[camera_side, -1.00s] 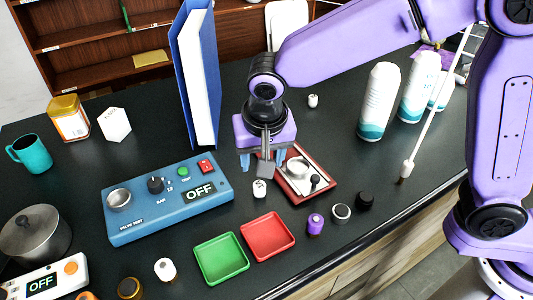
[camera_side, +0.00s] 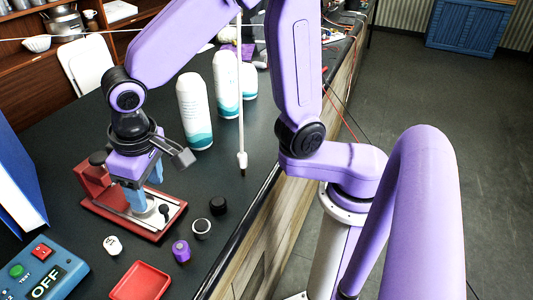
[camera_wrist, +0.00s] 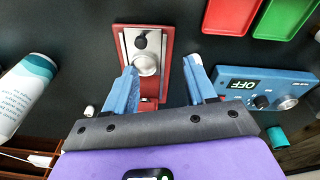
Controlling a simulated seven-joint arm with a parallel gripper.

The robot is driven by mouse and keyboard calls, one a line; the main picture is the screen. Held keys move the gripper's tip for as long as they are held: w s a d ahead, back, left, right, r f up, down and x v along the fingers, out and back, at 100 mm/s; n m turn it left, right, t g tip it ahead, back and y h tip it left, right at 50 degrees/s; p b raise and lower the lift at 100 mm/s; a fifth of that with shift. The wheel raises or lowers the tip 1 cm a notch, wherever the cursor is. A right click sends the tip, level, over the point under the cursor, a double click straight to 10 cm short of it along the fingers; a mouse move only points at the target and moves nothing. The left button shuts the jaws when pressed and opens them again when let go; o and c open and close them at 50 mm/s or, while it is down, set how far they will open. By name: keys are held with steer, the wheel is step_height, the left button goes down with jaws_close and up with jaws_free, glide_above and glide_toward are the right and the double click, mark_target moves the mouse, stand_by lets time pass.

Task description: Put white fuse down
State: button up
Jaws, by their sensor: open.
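A small white cylinder with dark markings, the likely white fuse (camera_side: 112,245), stands on the dark counter between the red fixture and the blue tester.
A red tray (camera_side: 142,283) and the blue tester (camera_side: 45,270) lie in front. A purple cylinder (camera_side: 181,250), a silver ring (camera_side: 201,229) and a black cap (camera_side: 218,205) stand near the counter edge. White bottles (camera_side: 195,110) stand behind. A green tray (camera_wrist: 285,15) lies beside the red one.

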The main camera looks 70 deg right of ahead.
steer(key=s+d+f+n+g, duration=0.1)
steer(key=s+d+n, duration=0.9)
steer(key=s+d, duration=0.8)
steer(key=shift+g+y, duration=0.3)
steer(key=shift+g, duration=0.1)
steer(key=shift+d, duration=0.1)
